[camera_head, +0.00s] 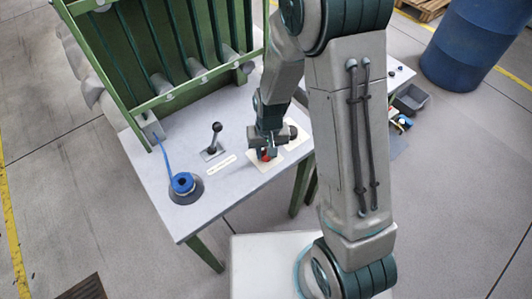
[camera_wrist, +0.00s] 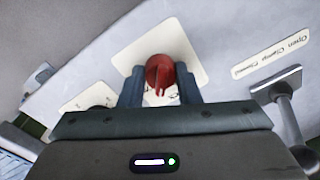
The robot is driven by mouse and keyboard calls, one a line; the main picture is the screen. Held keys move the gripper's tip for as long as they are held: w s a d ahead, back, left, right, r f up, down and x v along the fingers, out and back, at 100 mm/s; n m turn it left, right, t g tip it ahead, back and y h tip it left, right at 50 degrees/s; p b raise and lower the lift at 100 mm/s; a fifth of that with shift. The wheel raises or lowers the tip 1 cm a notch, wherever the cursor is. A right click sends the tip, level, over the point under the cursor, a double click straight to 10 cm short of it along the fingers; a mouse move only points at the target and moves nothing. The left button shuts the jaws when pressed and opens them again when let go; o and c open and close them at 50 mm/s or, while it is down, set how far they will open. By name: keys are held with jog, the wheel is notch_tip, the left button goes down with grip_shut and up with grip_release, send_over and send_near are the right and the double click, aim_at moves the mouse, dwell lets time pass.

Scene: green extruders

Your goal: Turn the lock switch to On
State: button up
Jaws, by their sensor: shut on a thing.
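The lock switch is a red rotary knob (camera_wrist: 160,72) on a cream plate (camera_wrist: 187,45) in the wrist view. In the head view the red knob (camera_head: 266,155) shows just below my gripper (camera_head: 267,148), on the grey table. In the wrist view my gripper (camera_wrist: 160,90) has one finger on each side of the knob and is shut on it. The knob's raised grip points toward my gripper's body. The plate's lettering is mostly hidden, so I cannot read the switch position.
A black-knobbed lever (camera_head: 215,136) stands left of the switch, by a label strip (camera_head: 221,165) reading Open Clamp Closed. A green frame (camera_head: 190,75) rises behind. A second cream plate (camera_wrist: 88,94) lies beside the switch.

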jog(key=n+b, duration=0.1)
jog(key=n, duration=0.2)
jog(key=shift+n, duration=0.4)
jog(key=shift+n+b, duration=0.5)
jog(key=shift+n, duration=1.4)
jog(key=o, duration=1)
jog(key=shift+r, duration=0.1)
jog(key=r, duration=1.3)
jog(key=shift+w+d+r, duration=0.2)
jog(key=shift+w+r, duration=0.05)
jog(key=shift+r, duration=0.1)
